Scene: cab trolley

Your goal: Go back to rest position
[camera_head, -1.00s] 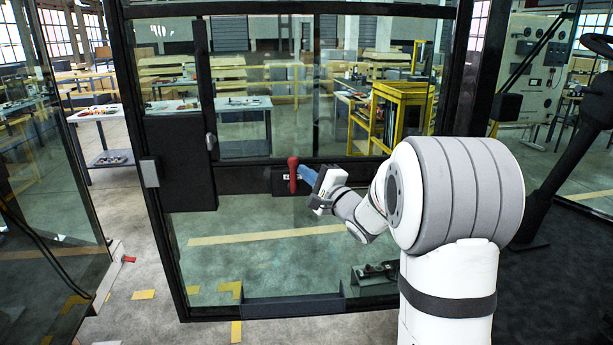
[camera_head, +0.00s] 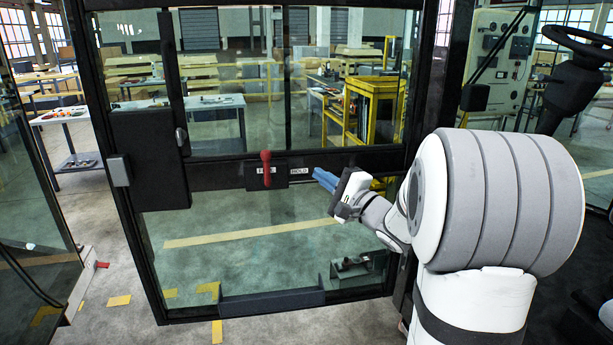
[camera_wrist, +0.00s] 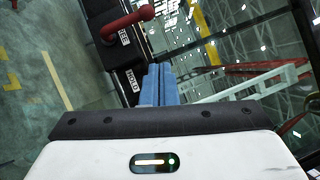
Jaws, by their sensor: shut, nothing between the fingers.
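My gripper (camera_head: 325,180) has blue fingers, shut and empty. It is in front of the cab's glass door, to the right of the red lever (camera_head: 266,168) and apart from it in the head view. The lever stands upright on a dark plate (camera_head: 281,183) on the door's crossbar, with a label reading "HOLD" to its right and another partly covered behind it. In the wrist view the shut blue fingers (camera_wrist: 158,85) point up the picture, and the red lever (camera_wrist: 127,22) is beyond them to the upper left.
The black-framed door (camera_head: 268,305) stands before me, with a dark box (camera_head: 150,160) at its left. A glass panel (camera_head: 30,220) is at far left. A steering wheel (camera_head: 580,38) and column are at right. Workbenches and a yellow cart (camera_head: 375,110) lie beyond the glass.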

